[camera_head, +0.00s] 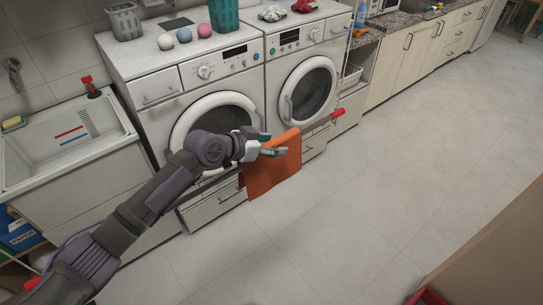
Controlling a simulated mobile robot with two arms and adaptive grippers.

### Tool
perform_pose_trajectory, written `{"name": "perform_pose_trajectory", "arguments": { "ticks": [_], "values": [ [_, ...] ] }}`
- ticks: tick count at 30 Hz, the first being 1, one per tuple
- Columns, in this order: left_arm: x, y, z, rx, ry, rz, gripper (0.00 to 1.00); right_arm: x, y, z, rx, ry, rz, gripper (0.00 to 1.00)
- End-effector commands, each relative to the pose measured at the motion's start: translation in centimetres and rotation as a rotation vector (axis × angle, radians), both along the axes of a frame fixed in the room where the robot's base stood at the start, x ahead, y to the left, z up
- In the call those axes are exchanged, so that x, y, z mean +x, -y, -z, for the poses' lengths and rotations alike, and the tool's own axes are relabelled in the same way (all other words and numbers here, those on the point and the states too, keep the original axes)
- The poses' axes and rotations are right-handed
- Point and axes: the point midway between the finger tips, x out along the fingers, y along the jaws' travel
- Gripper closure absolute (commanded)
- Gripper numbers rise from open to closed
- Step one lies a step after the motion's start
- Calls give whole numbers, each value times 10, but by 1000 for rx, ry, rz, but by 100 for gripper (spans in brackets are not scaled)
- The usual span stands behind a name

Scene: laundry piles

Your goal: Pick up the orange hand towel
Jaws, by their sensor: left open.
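The orange hand towel (272,178) hangs in front of the two washing machines, near the gap between them. It seems to hang from a thin bar with a red end (338,113). My left gripper (275,145) is open at the towel's upper part, its teal-padded fingers overlapping the towel in the head view. My wrist and fingers hide part of the towel's top left. Whether the fingers touch the cloth I cannot tell. My right gripper is out of view.
A left washing machine (150,63) and a right one (331,36) stand behind the towel. A white sink (60,172) is at the left. Several coloured balls and a teal basket (224,14) sit on top.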

Motion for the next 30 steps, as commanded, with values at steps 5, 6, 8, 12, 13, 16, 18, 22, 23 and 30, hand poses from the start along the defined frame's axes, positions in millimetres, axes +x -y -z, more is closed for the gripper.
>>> {"name": "perform_pose_trajectory", "arguments": {
  "ticks": [5,6,8,12,13,16,18,22,23,30],
  "values": [
    [0,0,0,0,0,0,59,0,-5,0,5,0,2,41],
    [0,0,0,0,0,0,65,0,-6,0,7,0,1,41],
    [0,0,0,0,0,0,75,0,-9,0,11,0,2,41],
    [0,0,0,0,0,0,99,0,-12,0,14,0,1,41],
    [0,0,0,0,0,0,100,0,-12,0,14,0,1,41],
    [0,-1,0,0,0,0,100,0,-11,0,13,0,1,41],
    [0,0,-1,-1,1,0,100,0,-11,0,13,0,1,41],
    [0,0,-1,-1,1,0,100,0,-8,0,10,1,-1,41],
    [0,0,-1,-1,1,0,100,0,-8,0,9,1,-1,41],
    [0,0,-11,-3,3,0,100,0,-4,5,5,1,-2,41]
  ]
}}
